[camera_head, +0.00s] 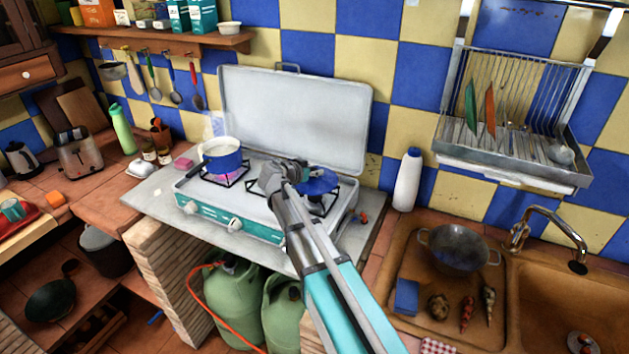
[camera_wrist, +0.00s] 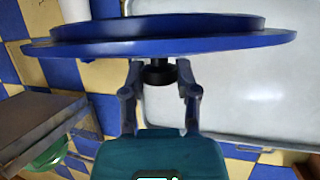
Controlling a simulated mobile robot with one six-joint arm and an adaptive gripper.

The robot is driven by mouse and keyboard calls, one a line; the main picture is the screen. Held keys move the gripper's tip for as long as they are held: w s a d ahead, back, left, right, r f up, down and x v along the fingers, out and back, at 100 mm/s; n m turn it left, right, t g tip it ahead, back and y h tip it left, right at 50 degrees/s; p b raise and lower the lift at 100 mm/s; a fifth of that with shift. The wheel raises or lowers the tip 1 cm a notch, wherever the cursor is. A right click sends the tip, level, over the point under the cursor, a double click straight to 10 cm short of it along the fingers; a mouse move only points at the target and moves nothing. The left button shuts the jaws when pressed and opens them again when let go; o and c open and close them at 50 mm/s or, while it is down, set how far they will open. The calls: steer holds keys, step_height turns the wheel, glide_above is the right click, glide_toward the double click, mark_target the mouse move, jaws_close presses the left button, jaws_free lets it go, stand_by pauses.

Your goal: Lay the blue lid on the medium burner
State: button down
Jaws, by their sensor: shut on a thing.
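The blue lid (camera_head: 319,183) is over the right burner of the stove in the head view. My gripper (camera_head: 301,172) is shut on its knob. In the wrist view the wide blue lid (camera_wrist: 170,45) is seen edge-on, and its black knob (camera_wrist: 158,74) is between my gripper's fingers (camera_wrist: 160,78). The right burner's black grate (camera_head: 322,205) shows partly under the lid; I cannot tell if the lid touches it. The left burner (camera_head: 222,178) is lit under a blue pot. Which burner is the medium one is not clear from size.
The blue pot with white inside (camera_head: 224,161) stands left of my gripper. The raised stove cover (camera_head: 300,120) stands behind the lid. A white bottle (camera_head: 407,182) is to the right, then a sink counter with a metal colander (camera_head: 458,247).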

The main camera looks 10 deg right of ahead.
mark_target(311, 179)
steer(key=shift+w+d+f+b, duration=0.2)
steer(key=shift+f+b, duration=0.1)
steer(key=shift+f, duration=0.2)
steer(key=shift+f+b, duration=1.35)
steer(key=shift+b, duration=0.05)
steer(key=shift+f+b, duration=0.3)
steer(key=shift+f, duration=0.05)
steer(key=shift+c, duration=1.8)
jaws_free()
steer(key=shift+r, duration=0.15)
steer(key=shift+r+p, duration=0.35)
steer(key=shift+p, duration=0.15)
steer(key=p+v, duration=0.4)
steer(key=v, duration=0.8)
